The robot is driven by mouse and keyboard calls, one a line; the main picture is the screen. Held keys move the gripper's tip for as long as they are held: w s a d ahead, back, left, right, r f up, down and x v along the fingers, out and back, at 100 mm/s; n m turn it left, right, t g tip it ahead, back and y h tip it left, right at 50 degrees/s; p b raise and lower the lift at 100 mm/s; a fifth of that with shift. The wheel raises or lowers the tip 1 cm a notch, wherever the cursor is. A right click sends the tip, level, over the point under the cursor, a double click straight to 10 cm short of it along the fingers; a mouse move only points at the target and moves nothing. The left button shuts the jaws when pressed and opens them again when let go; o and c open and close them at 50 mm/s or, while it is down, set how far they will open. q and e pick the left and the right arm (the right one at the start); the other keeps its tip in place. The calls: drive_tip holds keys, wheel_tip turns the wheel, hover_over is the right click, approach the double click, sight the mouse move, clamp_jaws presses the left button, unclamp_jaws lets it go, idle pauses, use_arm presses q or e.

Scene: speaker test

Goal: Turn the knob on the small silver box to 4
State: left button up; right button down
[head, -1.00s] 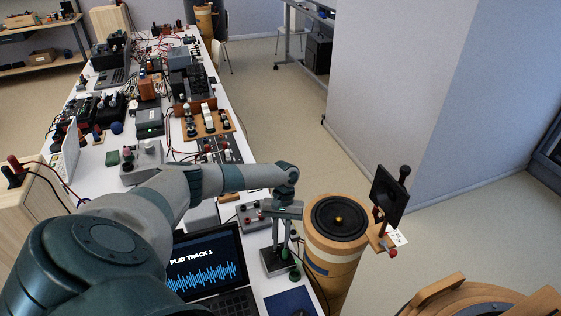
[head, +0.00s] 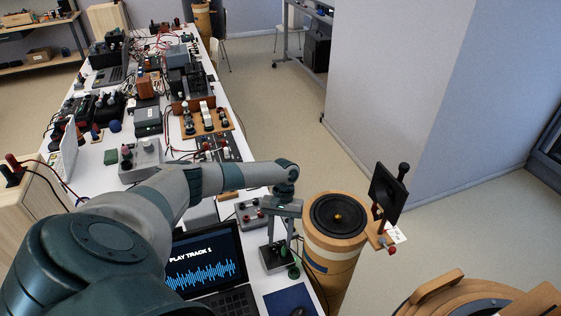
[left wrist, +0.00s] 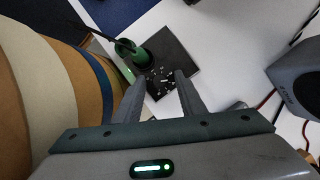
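A small box (head: 268,263) with a dark top stands near the table's right edge, below my left gripper (head: 278,240). In the left wrist view its dark top plate (left wrist: 181,48) carries white dial marks, and a green plug (left wrist: 137,57) stands at one side of it. My left gripper also shows in the left wrist view (left wrist: 160,88). Its fingers are apart and point down, one on each side of the dial marks, with nothing seen gripped. The knob and its pointer cannot be made out clearly. My right gripper is not in view.
A round wooden speaker cylinder (head: 335,238) stands close on the right. Devices and cables crowd the far table.

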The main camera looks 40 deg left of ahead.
use_arm(q)
drive_tip(key=b+v, duration=0.5)
drive_tip(key=v, duration=1.2)
drive_tip(key=shift+r, duration=0.2)
drive_tip(key=shift+d, duration=0.1)
